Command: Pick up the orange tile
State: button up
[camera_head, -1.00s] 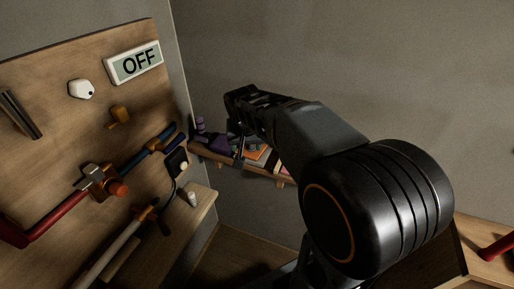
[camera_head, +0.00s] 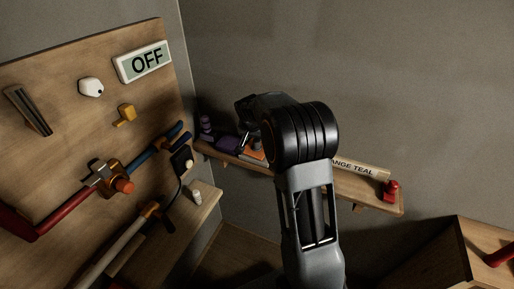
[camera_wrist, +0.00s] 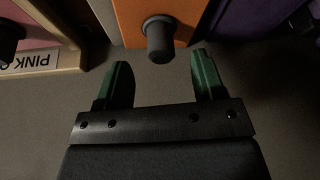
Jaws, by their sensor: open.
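The orange tile (camera_wrist: 185,10) is at the top middle of the wrist view, with a dark round knob (camera_wrist: 159,38) standing out from its face. In the head view a small part of the orange tile (camera_head: 256,155) shows on the wall shelf, beside my arm. My gripper (camera_wrist: 161,72) is open and empty, its two green fingers pointing toward the tile. The knob lies just beyond the fingertips, roughly centred between them in the picture; I see no contact. In the head view the fingers are hidden behind my arm.
A purple piece (camera_wrist: 250,20) is right of the tile, and a pink panel with a label (camera_wrist: 35,62) is left. The shelf (camera_head: 365,189) also holds a sign (camera_head: 358,167) and a red object (camera_head: 390,190). A pipe board (camera_head: 70,130) stands at left.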

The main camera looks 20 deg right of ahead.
aim_at(256, 140)
jog(key=shift+p+x, duration=0.55)
jog(key=shift+x, duration=2.15)
jog(key=shift+w, duration=0.1)
jog(key=shift+c, duration=0.4)
jog(key=shift+r, duration=0.1)
grip_shut()
jog(key=shift+r, duration=0.1)
jog(key=shift+r, duration=0.6)
jog(key=s+r+b, duration=0.3)
jog(key=s+r, duration=0.8)
jog(key=s, duration=0.3)
jog(key=shift+r, duration=0.3)
